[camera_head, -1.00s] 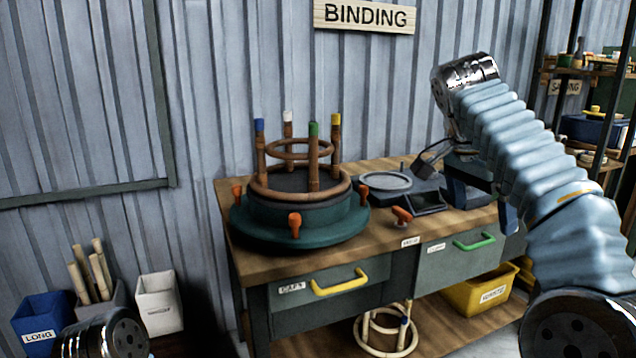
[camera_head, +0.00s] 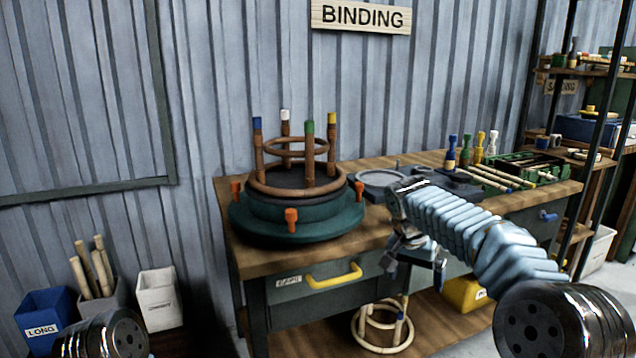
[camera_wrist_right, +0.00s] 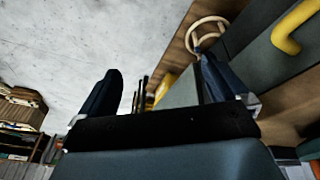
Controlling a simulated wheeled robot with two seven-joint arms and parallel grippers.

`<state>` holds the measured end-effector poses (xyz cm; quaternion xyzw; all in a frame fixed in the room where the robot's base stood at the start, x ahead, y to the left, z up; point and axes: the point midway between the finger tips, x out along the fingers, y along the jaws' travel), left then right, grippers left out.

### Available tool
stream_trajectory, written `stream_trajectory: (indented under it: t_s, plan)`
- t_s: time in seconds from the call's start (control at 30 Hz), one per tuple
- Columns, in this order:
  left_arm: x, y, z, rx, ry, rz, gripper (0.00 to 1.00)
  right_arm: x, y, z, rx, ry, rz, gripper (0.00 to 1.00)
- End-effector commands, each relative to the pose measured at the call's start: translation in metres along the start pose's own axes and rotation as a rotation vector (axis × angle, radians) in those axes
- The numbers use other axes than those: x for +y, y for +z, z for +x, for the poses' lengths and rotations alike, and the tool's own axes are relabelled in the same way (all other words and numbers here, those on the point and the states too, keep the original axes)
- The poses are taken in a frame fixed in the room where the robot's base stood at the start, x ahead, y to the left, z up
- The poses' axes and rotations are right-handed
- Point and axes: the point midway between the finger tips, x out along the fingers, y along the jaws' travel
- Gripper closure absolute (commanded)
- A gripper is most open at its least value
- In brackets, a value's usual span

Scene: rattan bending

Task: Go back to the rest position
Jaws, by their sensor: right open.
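My right gripper (camera_head: 412,272) hangs in front of the bench's front edge in the head view, below the tabletop. In the right wrist view its two dark fingers (camera_wrist_right: 160,92) stand wide apart with nothing between them. My left gripper is not in view. A rattan frame (camera_head: 296,165) with several upright posts capped in blue, white, green and yellow stands on a round dark green turntable (camera_head: 262,226). My right gripper is to the right of it and apart from it.
The workbench (camera_head: 385,228) has drawers with a yellow handle (camera_head: 335,275). A rattan ring stool (camera_head: 383,326) sits on the lower shelf, and it also shows in the right wrist view (camera_wrist_right: 205,32). Coloured-top pegs and a green tray (camera_head: 530,168) are at the right. Bins (camera_head: 158,300) stand at lower left.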

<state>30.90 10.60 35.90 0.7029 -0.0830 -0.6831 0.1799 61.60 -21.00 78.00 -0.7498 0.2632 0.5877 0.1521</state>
Motion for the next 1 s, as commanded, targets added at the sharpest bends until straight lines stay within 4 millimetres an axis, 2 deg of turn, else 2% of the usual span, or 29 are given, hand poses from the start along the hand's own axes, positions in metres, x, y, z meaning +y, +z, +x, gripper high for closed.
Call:
stream_trajectory:
  t_s: [0.03,0.17,0.2,0.27,0.3,0.37,0.43,0.5,0.6,0.7,0.83,1.0]
  plan:
    - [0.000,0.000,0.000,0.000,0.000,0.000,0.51,-0.010,0.013,0.035,-0.036,-0.014,-0.064,0.00]
    - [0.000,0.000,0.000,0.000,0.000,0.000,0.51,-0.035,0.064,0.133,-0.133,-0.120,-0.239,0.00]
    - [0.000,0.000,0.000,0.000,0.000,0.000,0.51,-0.040,0.085,0.162,-0.163,-0.158,-0.284,0.00]
    - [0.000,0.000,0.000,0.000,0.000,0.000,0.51,-0.043,0.119,0.202,-0.206,-0.218,-0.339,0.00]
    - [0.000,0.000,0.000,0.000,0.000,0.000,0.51,-0.043,0.145,0.227,-0.235,-0.259,-0.368,0.00]
    - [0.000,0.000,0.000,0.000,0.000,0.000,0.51,-0.038,0.186,0.261,-0.274,-0.321,-0.400,0.00]
    - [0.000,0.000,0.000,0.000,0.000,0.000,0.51,-0.028,0.237,0.292,-0.311,-0.388,-0.420,0.00]
    - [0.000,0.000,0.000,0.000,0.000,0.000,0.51,-0.012,0.287,0.314,-0.335,-0.444,-0.425,0.00]
    - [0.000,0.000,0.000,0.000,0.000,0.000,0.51,0.015,0.346,0.330,-0.346,-0.491,-0.417,0.00]
    - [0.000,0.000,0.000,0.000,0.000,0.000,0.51,0.038,0.386,0.332,-0.342,-0.507,-0.411,0.00]
    - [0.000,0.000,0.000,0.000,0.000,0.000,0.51,0.055,0.410,0.330,-0.332,-0.509,-0.409,0.00]
    - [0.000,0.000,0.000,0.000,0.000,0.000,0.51,0.057,0.412,0.330,-0.329,-0.509,-0.409,0.00]
